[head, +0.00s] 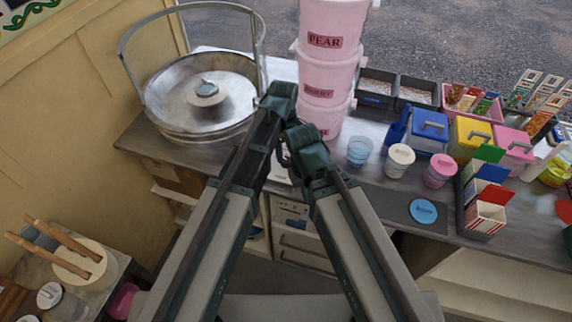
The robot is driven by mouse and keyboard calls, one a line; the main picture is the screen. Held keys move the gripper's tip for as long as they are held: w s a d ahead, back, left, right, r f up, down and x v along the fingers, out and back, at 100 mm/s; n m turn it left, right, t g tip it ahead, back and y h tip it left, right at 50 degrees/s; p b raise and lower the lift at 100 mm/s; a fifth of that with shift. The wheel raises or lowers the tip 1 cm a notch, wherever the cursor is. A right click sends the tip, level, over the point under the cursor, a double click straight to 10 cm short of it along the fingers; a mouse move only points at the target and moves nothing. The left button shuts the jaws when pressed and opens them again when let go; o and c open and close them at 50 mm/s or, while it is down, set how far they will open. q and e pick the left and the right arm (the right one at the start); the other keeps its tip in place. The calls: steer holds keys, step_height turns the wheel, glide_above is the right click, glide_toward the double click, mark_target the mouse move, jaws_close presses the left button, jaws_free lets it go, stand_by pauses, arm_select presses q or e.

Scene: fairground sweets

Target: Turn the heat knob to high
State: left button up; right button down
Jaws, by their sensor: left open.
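The round metal candy floss machine (165,112), with a wide bowl, a central spinner head (205,92) and a raised hoop, stands at the left of the counter. I cannot make out the heat knob; my arms cover part of the counter front. My left arm reaches up just right of the bowl.
Stacked pink tubs (326,75) stand right of the machine. A side table (95,290) with wooden-handled tools is at lower left. A dark mat (385,205) lies near the front edge.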

mark_target(286, 160)
arm_select(q)
step_height(286, 160, down, 5)
steer(key=b, duration=0.4)
steer(key=shift+w+d+f, duration=0.1)
steer(key=shift+f, duration=0.05)
jaws_close()
